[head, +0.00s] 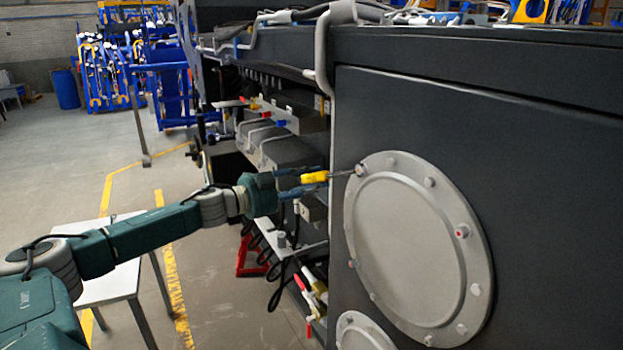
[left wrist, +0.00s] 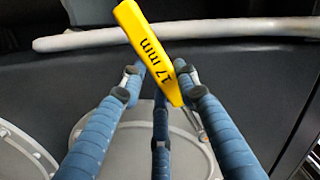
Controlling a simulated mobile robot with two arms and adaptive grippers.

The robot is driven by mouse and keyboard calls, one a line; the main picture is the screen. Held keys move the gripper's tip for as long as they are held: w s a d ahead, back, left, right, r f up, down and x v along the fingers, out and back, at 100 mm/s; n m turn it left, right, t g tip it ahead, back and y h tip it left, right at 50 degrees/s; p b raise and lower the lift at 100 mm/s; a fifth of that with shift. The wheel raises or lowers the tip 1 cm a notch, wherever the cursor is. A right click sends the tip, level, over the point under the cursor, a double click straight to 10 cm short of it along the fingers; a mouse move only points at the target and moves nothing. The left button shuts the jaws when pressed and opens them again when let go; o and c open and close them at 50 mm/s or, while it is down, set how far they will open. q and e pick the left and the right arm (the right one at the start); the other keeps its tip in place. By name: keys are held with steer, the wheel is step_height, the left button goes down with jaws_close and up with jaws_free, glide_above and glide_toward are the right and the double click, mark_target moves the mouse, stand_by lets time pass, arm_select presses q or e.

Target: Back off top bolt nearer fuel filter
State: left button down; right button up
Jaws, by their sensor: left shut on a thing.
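My left gripper (head: 304,184) is shut on a yellow-handled wrench (head: 315,177) marked 17 mm. In the left wrist view the yellow handle (left wrist: 146,48) lies between the blue fingers (left wrist: 160,82), tilted. In the head view the wrench's thin metal shaft reaches right to a bolt (head: 359,170) on the upper left rim of a round grey cover (head: 405,240). The tip appears to meet that bolt head; exact seating is too small to tell. My right gripper is not in view, and I cannot identify the fuel filter.
The dark chassis panel (head: 540,200) fills the right side. A grey pipe (head: 322,60) runs down its upper corner. Hoses and valves crowd the open bay (head: 285,150) behind my gripper. A white table (head: 120,275) stands below my left arm. Floor at the left is open.

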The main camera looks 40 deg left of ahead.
arm_select(q)
steer(key=shift+s+d+f+n+p, duration=0.2)
steer(key=shift+d+f+n+p, duration=0.15)
steer(key=shift+d+f+n, duration=0.25)
steer(key=shift+s+d+f+n+p, duration=0.2)
steer(key=shift+d+f+n+p, duration=0.2)
steer(key=shift+f+n, duration=0.3)
steer(key=d+f+n+p, duration=0.1)
steer(key=s+d+f+n+p, duration=0.1)
steer(key=shift+d+f+g+p, duration=0.2)
steer(key=shift+g+p, duration=0.1)
steer(key=shift+p, duration=0.05)
